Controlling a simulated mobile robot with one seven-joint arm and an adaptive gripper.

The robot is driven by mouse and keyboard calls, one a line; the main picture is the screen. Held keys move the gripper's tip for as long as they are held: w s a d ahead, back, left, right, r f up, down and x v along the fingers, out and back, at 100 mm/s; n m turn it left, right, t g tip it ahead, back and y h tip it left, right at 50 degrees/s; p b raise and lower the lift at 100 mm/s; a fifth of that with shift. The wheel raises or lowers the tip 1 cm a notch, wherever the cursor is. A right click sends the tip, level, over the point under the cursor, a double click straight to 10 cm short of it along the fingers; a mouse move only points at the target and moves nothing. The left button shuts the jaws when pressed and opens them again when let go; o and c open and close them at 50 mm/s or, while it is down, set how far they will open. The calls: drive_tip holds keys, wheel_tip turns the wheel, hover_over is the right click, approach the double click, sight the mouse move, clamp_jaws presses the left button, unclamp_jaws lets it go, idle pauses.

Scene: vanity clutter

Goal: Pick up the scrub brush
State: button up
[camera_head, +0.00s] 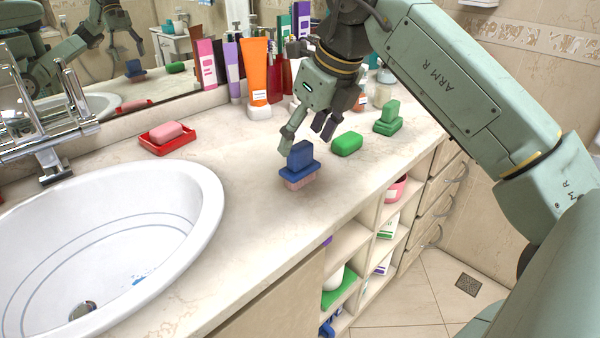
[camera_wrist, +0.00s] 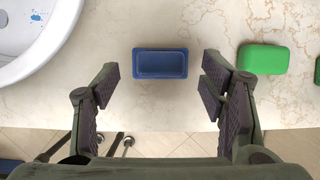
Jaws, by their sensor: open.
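The scrub brush (camera_head: 300,168) has a blue body with an upright blue handle and pale pinkish bristles. It stands bristles down on the marble counter, to the right of the sink. In the wrist view the blue brush (camera_wrist: 160,63) lies ahead of the fingers, roughly centred between them and not touched. My gripper (camera_head: 308,132) is open and empty, above and just behind the brush in the head view. In the wrist view its fingers (camera_wrist: 160,88) are spread wider than the brush.
A green soap bar (camera_head: 347,144) lies right of the brush, with a green brush (camera_head: 389,118) beyond. A red dish (camera_head: 168,138) with pink soap is by the sink (camera_head: 208,190). Tubes and bottles (camera_head: 258,75) stand along the mirror. The counter (camera_head: 245,235) in front is bare.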

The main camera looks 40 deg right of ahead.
sight(300, 145)
drive_tip(key=b+x, duration=0.1)
drive_tip(key=x, duration=0.2)
drive_tip(key=shift+s+f+b, duration=0.1)
drive_tip(key=shift+f+b, duration=0.15)
drive_tip(key=shift+b, duration=0.05)
drive_tip(key=shift+w+f, duration=0.3)
drive_tip(key=shift+r, duration=0.1)
drive_tip(key=shift+c, duration=0.2)
drive_tip(key=c, duration=1.4)
drive_tip(key=shift+o, duration=0.2)
drive_tip(key=shift+r, duration=0.1)
